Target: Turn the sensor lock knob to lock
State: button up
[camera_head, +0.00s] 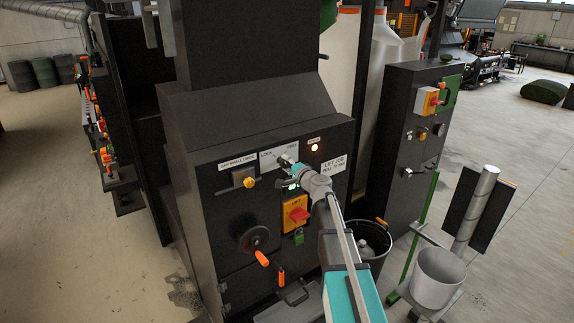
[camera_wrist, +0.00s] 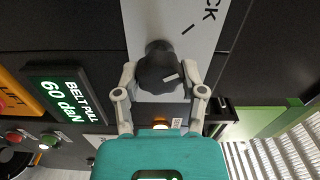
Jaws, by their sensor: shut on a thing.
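The sensor lock knob (camera_wrist: 157,72) is a dark, ribbed knob with a pale pointer mark, in the upper middle of the wrist view. It sits on a light grey plate (camera_wrist: 185,22) with partly visible lettering ending in "CK" and a tick mark. My gripper (camera_wrist: 160,80) is shut on the knob, one finger on each side. In the head view my gripper (camera_head: 291,168) reaches the labelled plate (camera_head: 268,160) on the black machine panel, and my arm hides the knob there. The pointer does not line up with the visible tick.
A red switch on a yellow plate (camera_head: 295,213) and a black handwheel (camera_head: 253,240) are below. A black bucket (camera_head: 372,240) stands at the panel's right. Open floor (camera_head: 140,265) lies left.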

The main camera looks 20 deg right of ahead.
jog(key=shift+n, duration=1.5)
jog(key=o, duration=1.2)
jog(key=shift+c, duration=0.2)
jog(key=v, duration=1.2)
